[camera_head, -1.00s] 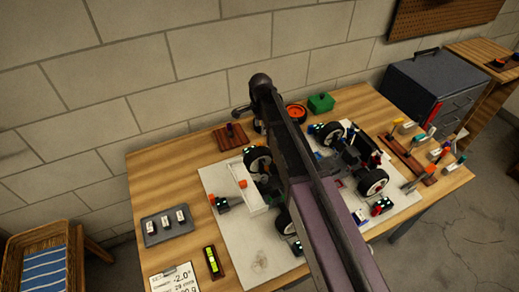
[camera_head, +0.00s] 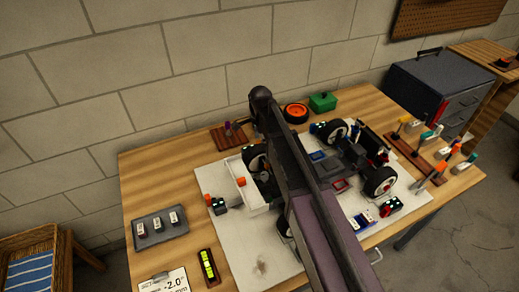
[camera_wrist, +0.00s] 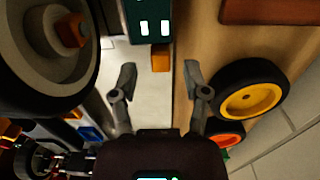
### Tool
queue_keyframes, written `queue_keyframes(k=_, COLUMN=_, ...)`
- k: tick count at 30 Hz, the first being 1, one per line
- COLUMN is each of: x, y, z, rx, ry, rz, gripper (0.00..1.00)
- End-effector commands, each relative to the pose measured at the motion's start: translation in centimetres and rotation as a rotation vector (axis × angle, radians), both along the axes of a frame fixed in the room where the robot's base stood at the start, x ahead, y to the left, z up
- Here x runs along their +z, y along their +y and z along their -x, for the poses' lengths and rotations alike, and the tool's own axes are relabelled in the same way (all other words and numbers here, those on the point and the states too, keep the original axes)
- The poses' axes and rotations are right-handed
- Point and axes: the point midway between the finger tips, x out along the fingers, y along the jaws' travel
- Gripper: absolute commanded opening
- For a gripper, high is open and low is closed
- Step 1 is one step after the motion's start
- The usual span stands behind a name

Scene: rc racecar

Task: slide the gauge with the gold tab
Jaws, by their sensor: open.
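A dark gauge block (camera_wrist: 150,18) with lit white marks is at the top of the wrist view. A small gold-orange tab (camera_wrist: 161,58) sits at its near end. My gripper (camera_wrist: 160,70) is open, with one finger on each side of the tab in the picture and nothing held. I cannot tell how far the tab is below the fingertips. In the head view, a small dark block with pale lights (camera_head: 318,128) beside the far car wheel may be this gauge. My arm hides the gripper there.
A large car tyre (camera_wrist: 45,60) is close on the left of the wrist view. A loose wheel with a yellow-orange hub (camera_wrist: 248,99) lies right of the fingers. The head view shows the car (camera_head: 355,155), a green box (camera_head: 322,101) and upright tools (camera_head: 435,150) at right.

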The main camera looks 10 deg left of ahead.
Motion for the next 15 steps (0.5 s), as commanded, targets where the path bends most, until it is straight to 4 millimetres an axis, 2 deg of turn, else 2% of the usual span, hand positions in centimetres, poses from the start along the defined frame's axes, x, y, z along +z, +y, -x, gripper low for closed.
queue_keyframes(k=1, x=-0.8, y=0.0, z=0.0, rx=0.000, ry=0.000, rz=0.000, gripper=0.60)
queue_keyframes(k=6, x=-2.1, y=0.0, z=0.0, rx=0.000, ry=0.000, rz=0.000, gripper=0.60)
queue_keyframes(k=15, x=-3.4, y=0.0, z=0.0, rx=0.000, ry=0.000, rz=0.000, gripper=0.60)
